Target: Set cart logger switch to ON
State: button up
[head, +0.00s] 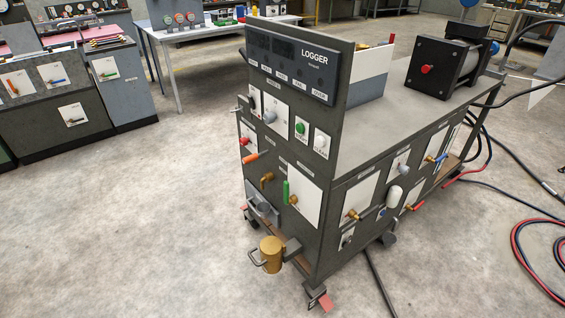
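A grey cart stands right of centre, with an upright front panel (338,119) headed by a dark box marked LOGGER (313,56). A row of small labels runs along the bottom of that box. Below it are a grey knob (269,117), a green button (300,128) and a white button (320,141). A small lever-like part (236,108) sticks out at the panel's left edge. The lettering beside these controls is too small to read, so I cannot tell which one is the logger switch or how it is set. My gripper is not in view.
Lower on the panel are an orange handle (255,156), a green handle (286,191) and a brass cup (271,254) sticking out. A motor (440,72) sits on the cart top. Hoses (520,235) lie on the floor at right. Open floor (130,230) lies left of the cart.

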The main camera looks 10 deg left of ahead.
aim_at(252, 104)
jog(key=i+j+u, duration=0.3)
jog(key=i+j, duration=1.6)
